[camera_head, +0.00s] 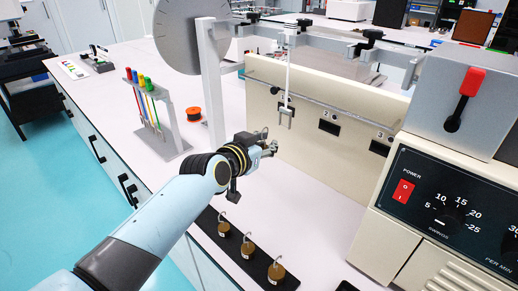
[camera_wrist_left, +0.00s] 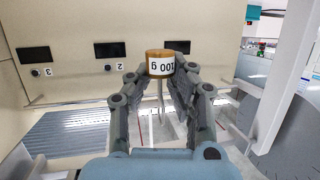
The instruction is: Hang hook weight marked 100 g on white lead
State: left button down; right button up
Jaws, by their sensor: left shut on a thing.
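The hook weight marked 100 g (camera_wrist_left: 160,63) is a brass-coloured cylinder with a white label, which appears upside down in the left wrist view. My left gripper (camera_wrist_left: 160,98) is shut on its thin hook, between the fingertips. In the head view my left gripper (camera_head: 270,148) is above the bench, in front of the beige panel, and I cannot make out the weight there. The white lead (camera_head: 288,72) hangs straight down from the overhead bar, with a small frame-like end (camera_head: 286,110) above and right of my gripper. My right gripper is not in view.
Several hook weights (camera_head: 247,249) stand on a black strip (camera_head: 204,222) at the bench front. A grey post (camera_head: 212,100) rises left of my gripper. A rack with coloured leads (camera_head: 160,150) and an orange spool (camera_head: 193,114) are farther left. The control box (camera_head: 445,215) blocks the right.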

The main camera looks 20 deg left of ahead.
pick_arm(q)
jog(key=shift+w+d+b, duration=0.2)
jog(key=shift+w+d, duration=0.1)
jog(key=shift+w, duration=0.45)
jog(key=shift+w+d+b, duration=0.25)
jog(key=shift+w, duration=0.55)
jog(key=shift+w+d+b, duration=0.2)
jog(key=shift+w+d, duration=0.1)
jog(key=shift+w, duration=0.45)
jog(key=shift+w+r, duration=0.1)
jog(key=shift+w, duration=0.15)
jog(key=shift+w+d, duration=0.1)
jog(key=shift+w, duration=0.05)
jog(key=shift+w+d+b, duration=0.25)
jog(key=shift+w+b, duration=0.2)
jog(key=shift+w, duration=0.3)
jog(key=shift+w+d, duration=0.15)
jog(key=shift+w, duration=0.15)
